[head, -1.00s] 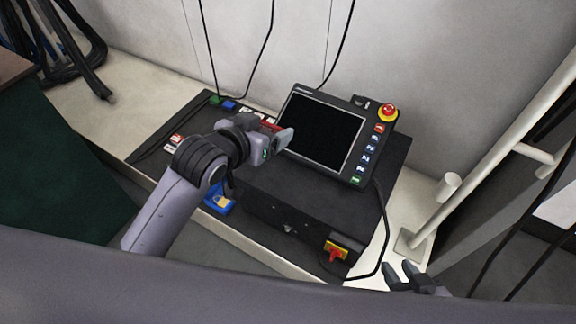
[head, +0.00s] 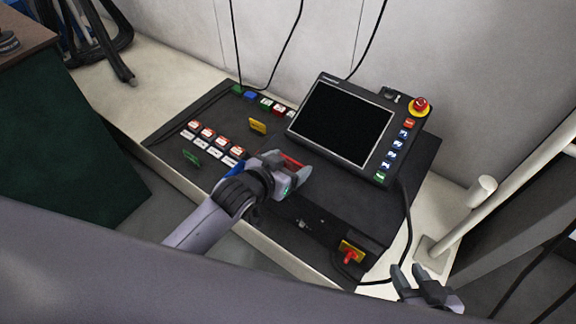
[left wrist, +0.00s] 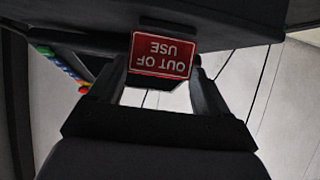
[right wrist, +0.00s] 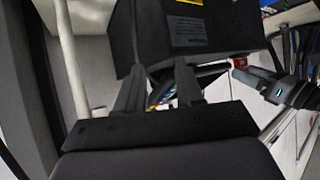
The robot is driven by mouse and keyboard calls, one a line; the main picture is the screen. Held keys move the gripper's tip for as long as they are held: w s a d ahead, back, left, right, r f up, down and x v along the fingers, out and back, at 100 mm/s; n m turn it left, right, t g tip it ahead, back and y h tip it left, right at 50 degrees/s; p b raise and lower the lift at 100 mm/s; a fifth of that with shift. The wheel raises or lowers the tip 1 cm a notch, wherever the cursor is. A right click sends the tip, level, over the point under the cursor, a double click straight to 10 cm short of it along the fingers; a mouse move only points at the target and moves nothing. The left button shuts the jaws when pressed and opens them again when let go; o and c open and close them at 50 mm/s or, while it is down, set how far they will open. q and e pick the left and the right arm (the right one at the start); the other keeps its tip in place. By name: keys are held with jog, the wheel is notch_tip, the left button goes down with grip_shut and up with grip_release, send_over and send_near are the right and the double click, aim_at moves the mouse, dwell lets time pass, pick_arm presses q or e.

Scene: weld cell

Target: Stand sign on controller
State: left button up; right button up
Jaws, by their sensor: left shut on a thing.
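The red sign (head: 291,160), reading "OUT OF USE", is held in my left gripper (head: 294,172). In the left wrist view the sign (left wrist: 160,55) appears upside down between the two fingers, its top edge in the picture close to a dark surface. I cannot tell whether it touches. The black controller (head: 340,208) lies on the pale ledge, with a screen pendant (head: 342,122) on it. My left gripper is over the controller, in front and left of the pendant. My right gripper (head: 408,274) is open and empty at the lower right, beside the controller.
Small red, white, blue and green labels or tags (head: 216,138) and a yellow piece (head: 258,126) cover the left part of the black surface. A red-yellow switch (head: 350,252) is on the controller's front. A pale post (head: 480,192) stands right; cables hang behind.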

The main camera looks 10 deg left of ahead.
pick_arm(q)
jog(key=shift+r, duration=0.15)
pick_arm(e)
jog(key=shift+r, duration=0.15)
pick_arm(q)
jog(key=o, duration=0.8)
jog(key=shift+o, duration=0.9)
jog(key=shift+s+a+r, duration=0.1)
jog(key=shift+s+r, duration=0.1)
jog(key=shift+s, duration=0.1)
jog(key=p+v, duration=0.3)
jog(key=v, duration=0.7)
jog(key=s+a+f+n, duration=0.1)
jog(key=s+a+f, duration=0.1)
jog(key=s, duration=0.3)
jog(key=s+a+f+g+y, duration=0.1)
jog(key=s+a+f, duration=0.2)
jog(key=s+f, duration=0.2)
jog(key=shift+s+f+n+y+p, duration=0.2)
jog(key=shift+n+y+p, duration=0.1)
jog(key=shift+n, duration=0.1)
pick_arm(e)
jog(key=shift+s+d+r+g, duration=0.3)
jog(key=shift+s+d+r, duration=0.2)
jog(key=shift+d, duration=0.25)
